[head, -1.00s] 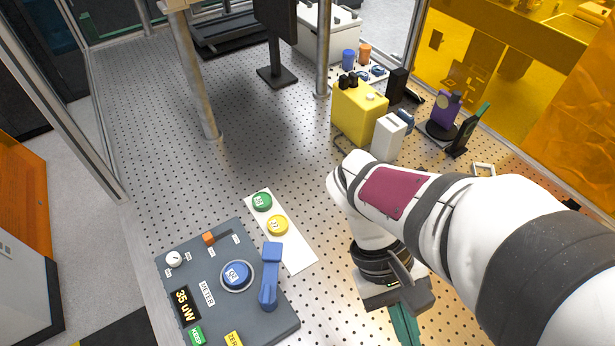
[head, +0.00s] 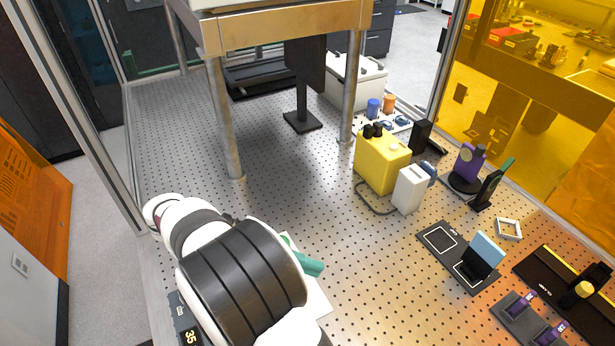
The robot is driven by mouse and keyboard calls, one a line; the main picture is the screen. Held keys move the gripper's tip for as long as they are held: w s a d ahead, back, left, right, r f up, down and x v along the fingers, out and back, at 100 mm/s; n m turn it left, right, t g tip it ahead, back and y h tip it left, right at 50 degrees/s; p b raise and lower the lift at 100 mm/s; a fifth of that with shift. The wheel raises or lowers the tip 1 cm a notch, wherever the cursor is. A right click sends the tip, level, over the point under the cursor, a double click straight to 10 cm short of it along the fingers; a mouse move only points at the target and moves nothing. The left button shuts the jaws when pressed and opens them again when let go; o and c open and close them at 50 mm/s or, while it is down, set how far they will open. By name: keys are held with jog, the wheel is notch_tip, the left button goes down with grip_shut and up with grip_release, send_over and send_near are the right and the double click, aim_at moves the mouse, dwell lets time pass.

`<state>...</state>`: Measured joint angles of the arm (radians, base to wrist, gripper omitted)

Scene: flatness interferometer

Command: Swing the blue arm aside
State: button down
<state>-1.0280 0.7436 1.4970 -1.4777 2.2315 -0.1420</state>
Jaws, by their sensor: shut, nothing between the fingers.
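The blue arm is hidden behind my own arm in the head view, so its present position cannot be seen. The grey meter panel (head: 176,309) that bears it shows only as a sliver at the lower left, with part of its lit readout (head: 190,338). My gripper (head: 312,266) shows only as teal fingers sticking out to the right from behind my arm, above the white card. They look shut with nothing held; the gripper body is hidden. I cannot tell whether it touches anything.
The white card (head: 319,301) is mostly covered. A yellow box (head: 382,165) and a white box (head: 409,190) stand right of centre. A dark plate with a light-blue block (head: 487,250) and purple parts lie at the right. A metal post (head: 224,120) stands behind. Perforated table is bare in the middle.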

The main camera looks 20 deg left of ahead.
jog(key=s+a+f+n+t, duration=0.1)
jog(key=s+a+f+t, duration=0.3)
jog(key=a, duration=0.2)
jog(key=s+a+f+n+t+y, duration=0.1)
jog(key=s+a+f+n+t, duration=0.1)
jog(key=s+a+f+t, duration=0.2)
jog(key=s+a+f+n+t, duration=0.1)
jog(key=s+a+f+t, duration=0.2)
jog(key=s+a+f, duration=0.2)
jog(key=shift+a+f+t, duration=0.15)
jog(key=shift+a+t, duration=0.05)
jog(key=shift+a, duration=0.55)
jog(key=shift+a+f+t, duration=0.15)
jog(key=shift+a+t, duration=0.05)
jog(key=shift+a, duration=0.5)
jog(key=x, duration=0.9)
jog(key=shift+w+d+f, duration=0.1)
jog(key=shift+w+d, duration=0.05)
jog(key=shift+w, duration=0.15)
jog(key=d, duration=0.3)
jog(key=shift+w+d, duration=0.2)
jog(key=shift+w, duration=0.2)
jog(key=shift+d, duration=0.35)
